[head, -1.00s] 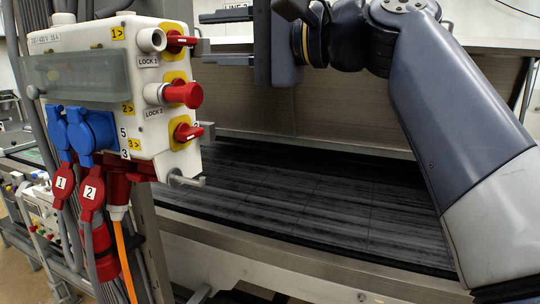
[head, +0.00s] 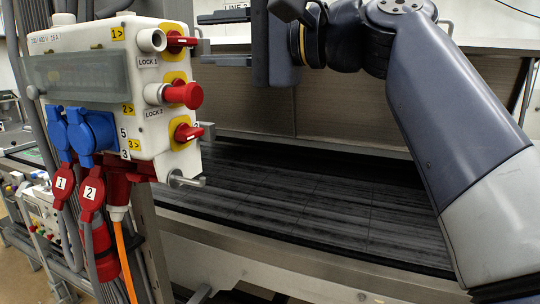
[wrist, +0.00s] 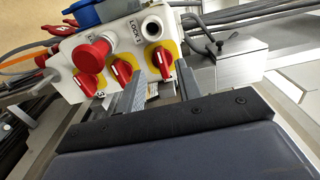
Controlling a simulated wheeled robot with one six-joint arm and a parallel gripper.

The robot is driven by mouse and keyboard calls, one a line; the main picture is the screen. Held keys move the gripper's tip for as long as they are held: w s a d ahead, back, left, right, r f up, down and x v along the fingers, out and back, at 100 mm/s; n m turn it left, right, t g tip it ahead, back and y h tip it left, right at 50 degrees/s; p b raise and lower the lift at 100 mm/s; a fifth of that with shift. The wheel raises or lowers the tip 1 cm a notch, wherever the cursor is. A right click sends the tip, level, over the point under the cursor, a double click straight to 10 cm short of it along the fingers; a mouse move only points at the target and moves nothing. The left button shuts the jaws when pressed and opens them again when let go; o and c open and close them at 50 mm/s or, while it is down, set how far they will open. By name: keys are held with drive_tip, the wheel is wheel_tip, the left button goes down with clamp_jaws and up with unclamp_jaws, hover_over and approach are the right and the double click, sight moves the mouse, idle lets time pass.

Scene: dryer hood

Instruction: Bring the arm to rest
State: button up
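My gripper (head: 203,38) is at the top of the head view, pointing left, with its two fingers apart and nothing between them. In the wrist view its fingers are also spread, with a gap between them (wrist: 158,78). The white switch box (head: 105,65) stands to the left of the fingers, with red rotary switches on its side. In the head view the fingertips appear close to the top red switch (head: 181,41). Whether they touch anything is hard to tell, but I see no contact.
Blue plugs (head: 92,131) and red plugs hang under the box, with an orange cable below. A dark conveyor bed (head: 330,200) lies under the arm, with a metal hood panel (head: 350,122) behind it.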

sight(183, 40)
drive_tip(key=p+x, duration=0.1)
drive_tip(key=x, duration=0.4)
drive_tip(key=shift+a+r, duration=0.1)
drive_tip(key=shift+a, duration=0.1)
drive_tip(key=m+p, duration=0.1)
drive_tip(key=m, duration=0.1)
drive_tip(key=m+p, duration=0.1)
drive_tip(key=m, duration=0.1)
drive_tip(key=m+p, duration=0.1)
drive_tip(key=m, duration=0.1)
drive_tip(key=shift+d+r, duration=0.2)
drive_tip(key=shift+r, duration=0.15)
drive_tip(key=shift+w+m+p, duration=0.1)
drive_tip(key=shift+m+p, duration=0.5)
drive_tip(key=shift+m, duration=1.1)
drive_tip(key=shift+r, duration=0.15)
